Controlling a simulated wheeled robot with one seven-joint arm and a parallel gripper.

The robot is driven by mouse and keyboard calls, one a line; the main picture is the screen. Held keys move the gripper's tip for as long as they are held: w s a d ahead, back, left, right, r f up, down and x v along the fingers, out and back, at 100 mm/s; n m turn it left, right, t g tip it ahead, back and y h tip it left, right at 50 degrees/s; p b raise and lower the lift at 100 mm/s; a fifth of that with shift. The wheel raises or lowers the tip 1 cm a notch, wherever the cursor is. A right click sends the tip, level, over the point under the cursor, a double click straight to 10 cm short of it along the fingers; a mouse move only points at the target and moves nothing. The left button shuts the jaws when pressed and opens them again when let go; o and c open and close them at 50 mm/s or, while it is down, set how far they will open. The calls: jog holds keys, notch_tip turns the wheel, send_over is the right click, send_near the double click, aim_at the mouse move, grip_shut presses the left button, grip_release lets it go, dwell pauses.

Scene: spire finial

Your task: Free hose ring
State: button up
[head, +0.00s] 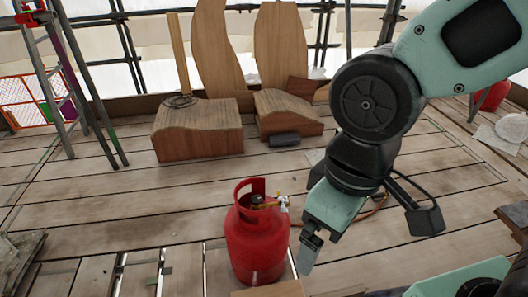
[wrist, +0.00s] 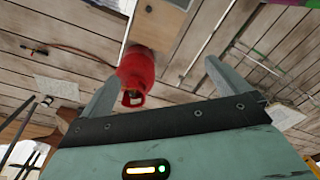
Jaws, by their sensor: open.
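A red gas cylinder (head: 257,245) stands upright on the planks, with a collar and a brass-coloured valve fitting (head: 283,203) on top. It also shows in the wrist view (wrist: 138,66), beyond the space between my fingers. An orange hose (head: 372,210) shows behind my gripper to the right of the cylinder. In the wrist view a thin hose (wrist: 75,46) crosses the boards at upper left. I cannot make out a separate ring on it. My gripper (head: 308,256) points down just right of the cylinder. It is open, with nothing between its fingers in the wrist view (wrist: 158,84).
A dark coil (head: 180,101) lies on a wooden block (head: 198,132) at the back left. Another carved block (head: 287,113) stands beside it. A ladder-like frame (head: 72,85) stands at left. Bare planks (head: 120,195) lie between.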

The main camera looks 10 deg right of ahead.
jog(key=w+d+f+m+g+y+b, duration=0.1)
jog(key=w+d+f+m+y+b, duration=0.25)
jog(key=w+f+m, duration=0.55)
jog(key=w+d+f+m+g+y+b, duration=0.15)
jog(key=w+d+f+m+y, duration=0.25)
jog(key=w+f+m, duration=0.45)
jog(key=w+d+f+m+t+y+b, duration=0.1)
jog(key=w+d+f+m+t+b, duration=0.15)
jog(key=d+f+m+t, duration=0.35)
jog(key=w+d+f+m+t+y+b, duration=0.1)
jog(key=w+d+f+m+t, duration=0.1)
jog(key=w+d+f+m, duration=0.45)
jog(key=w+d+f+m+t+b, duration=0.15)
jog(key=d+f+m+t, duration=0.25)
jog(key=d+f, duration=0.55)
jog(key=b+x, duration=0.5)
jog(key=x, duration=0.3)
jog(key=shift+w+r, duration=0.3)
jog(key=shift+w, duration=0.15)
jog(key=shift+a, duration=0.1)
